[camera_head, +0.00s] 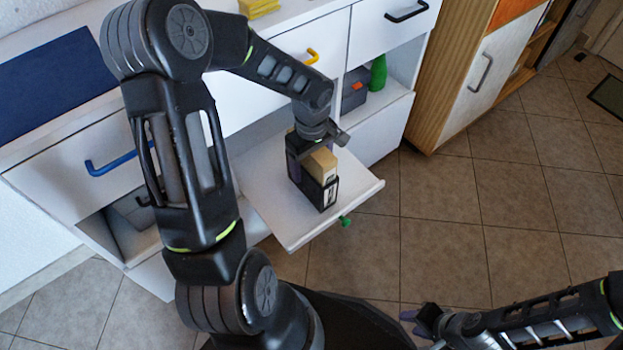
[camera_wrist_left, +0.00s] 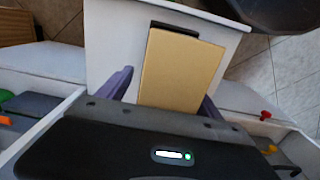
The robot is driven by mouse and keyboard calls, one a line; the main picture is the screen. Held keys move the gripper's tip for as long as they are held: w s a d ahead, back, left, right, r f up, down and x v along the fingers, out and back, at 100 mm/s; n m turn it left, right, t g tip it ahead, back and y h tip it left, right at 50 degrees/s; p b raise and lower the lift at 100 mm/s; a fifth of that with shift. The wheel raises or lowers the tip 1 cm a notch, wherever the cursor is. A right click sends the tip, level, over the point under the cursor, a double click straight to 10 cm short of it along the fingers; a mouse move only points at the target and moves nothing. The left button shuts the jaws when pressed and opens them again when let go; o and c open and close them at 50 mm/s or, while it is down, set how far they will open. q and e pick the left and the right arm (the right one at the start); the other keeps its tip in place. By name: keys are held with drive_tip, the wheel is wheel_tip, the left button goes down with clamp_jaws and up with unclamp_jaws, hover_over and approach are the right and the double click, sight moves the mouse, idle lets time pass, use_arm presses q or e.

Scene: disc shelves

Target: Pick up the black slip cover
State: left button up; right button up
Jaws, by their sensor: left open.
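The black slip cover (camera_head: 313,190) stands on the pulled-out white board, with a tan block (camera_head: 321,163) upright in it and a pale label on its near end. My left gripper (camera_head: 308,152) is directly above and around its top. In the left wrist view the tan block (camera_wrist_left: 182,70) lies between the two spread purple fingers of my left gripper (camera_wrist_left: 165,96), and a dark strip of the slip cover (camera_wrist_left: 154,42) shows at its edge. The fingers are open; whether they touch the cover is hidden. My right gripper (camera_head: 424,322) is low at the right, away from the cover, its jaws unclear.
The white board (camera_head: 285,222) has a green knob (camera_head: 345,221) at its front edge. White drawers and open compartments surround it, one holding a green object (camera_head: 378,72) and a grey box (camera_head: 354,88). A wooden cabinet (camera_head: 450,80) stands right. Tiled floor is free.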

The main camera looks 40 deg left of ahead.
use_arm(q)
drive_tip(key=shift+c, duration=0.4)
clamp_jaws()
idle(0.8)
